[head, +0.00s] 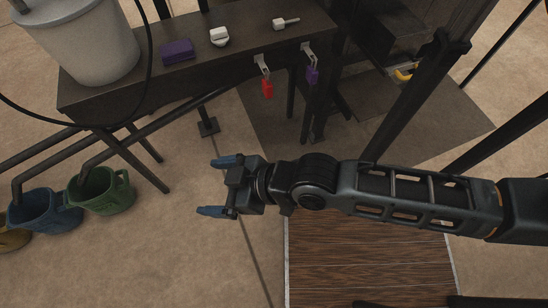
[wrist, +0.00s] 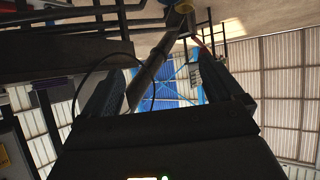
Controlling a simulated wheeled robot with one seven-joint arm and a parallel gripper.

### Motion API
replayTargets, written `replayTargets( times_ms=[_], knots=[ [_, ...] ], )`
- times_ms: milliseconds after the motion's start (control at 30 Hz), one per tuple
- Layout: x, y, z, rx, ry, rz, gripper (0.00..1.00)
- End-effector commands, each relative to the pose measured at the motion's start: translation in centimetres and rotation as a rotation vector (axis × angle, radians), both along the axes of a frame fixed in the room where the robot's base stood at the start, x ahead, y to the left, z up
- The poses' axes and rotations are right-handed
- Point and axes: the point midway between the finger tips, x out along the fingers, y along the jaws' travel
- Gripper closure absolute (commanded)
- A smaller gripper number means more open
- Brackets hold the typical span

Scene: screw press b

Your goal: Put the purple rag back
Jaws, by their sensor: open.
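The purple rag (head: 178,51) is a small folded block lying on the dark bench top (head: 120,95), just right of the large pale bucket, in the head view. My gripper (head: 212,185) is open and empty, with blue-tipped fingers pointing left, in front of and below the bench over the floor. It is well apart from the rag. In the wrist view the open fingers (wrist: 165,95) show with nothing between them, and I cannot make out the rag there.
A pale bucket (head: 97,40) stands on the bench. A white item (head: 219,37) and a small white tool (head: 285,23) lie right of the rag. Red (head: 267,88) and purple (head: 312,75) padlocks hang from its front. Green (head: 100,190) and blue (head: 45,212) buckets are at left.

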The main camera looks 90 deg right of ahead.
Motion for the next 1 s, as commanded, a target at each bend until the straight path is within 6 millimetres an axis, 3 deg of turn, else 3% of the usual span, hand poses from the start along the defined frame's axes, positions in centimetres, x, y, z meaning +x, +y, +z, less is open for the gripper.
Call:
replayTargets(
  times_ms=[33,200,433,600,1000],
  knots=[
    [-2.2,0.7,1.2,-0.003,-0.021,0.014,0.06],
    [-7.2,1.2,6.6,-0.017,-0.129,0.061,0.06],
    [-10.6,1.5,12.2,-0.014,-0.235,0.137,0.06],
    [-11.2,1.5,13.4,-0.011,-0.26,0.157,0.06],
    [-11.2,1.5,13.4,-0.011,-0.26,0.156,0.06]
  ],
)
